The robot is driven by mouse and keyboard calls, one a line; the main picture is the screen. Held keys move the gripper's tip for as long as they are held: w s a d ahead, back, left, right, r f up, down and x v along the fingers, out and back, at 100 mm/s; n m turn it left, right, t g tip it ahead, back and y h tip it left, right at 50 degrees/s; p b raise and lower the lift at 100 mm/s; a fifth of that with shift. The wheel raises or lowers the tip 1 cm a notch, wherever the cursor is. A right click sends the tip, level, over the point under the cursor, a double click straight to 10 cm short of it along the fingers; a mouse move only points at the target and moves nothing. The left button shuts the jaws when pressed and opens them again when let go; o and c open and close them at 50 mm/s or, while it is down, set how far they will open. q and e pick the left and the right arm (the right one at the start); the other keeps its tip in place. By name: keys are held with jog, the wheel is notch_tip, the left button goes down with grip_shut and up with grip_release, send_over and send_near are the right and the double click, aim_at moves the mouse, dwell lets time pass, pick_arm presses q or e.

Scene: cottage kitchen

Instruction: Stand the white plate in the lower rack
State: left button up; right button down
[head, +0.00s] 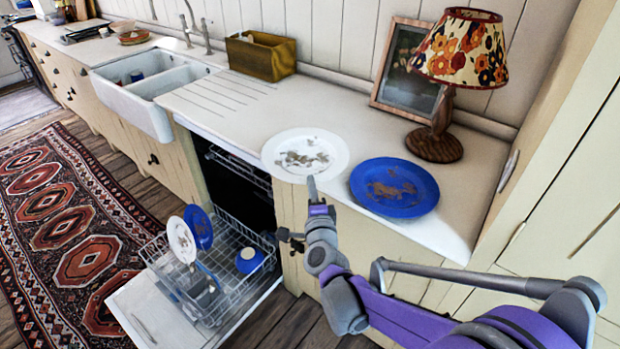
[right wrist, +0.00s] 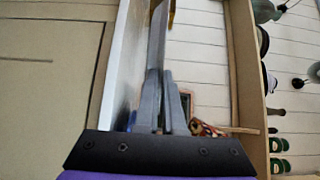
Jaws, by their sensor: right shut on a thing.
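The white plate (head: 325,143), with brown food marks, lies on the countertop near its front edge. My right gripper (head: 313,188) is at its near rim and shut on it. In the right wrist view the fingers (right wrist: 163,100) are close together, with a thin grey edge between and beyond them that is hard to make out. The lower rack (head: 222,300) is pulled out over the open dishwasher door. Another white plate (head: 180,240) and a blue plate (head: 198,228) stand in it, with a blue bowl (head: 250,260) at its right. My left gripper is not in view.
A soiled blue plate (head: 395,188) lies right of the white one. Behind are a lamp (head: 460,60), a picture frame (head: 405,75) and a wooden box (head: 262,55). The sink (head: 140,85) is at left. The rack's middle has some free room.

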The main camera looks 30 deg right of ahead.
jog(key=s+a+r+p, duration=0.2)
jog(key=s, duration=0.4)
jog(key=shift+s+a+r, duration=0.3)
jog(key=shift+a, duration=0.05)
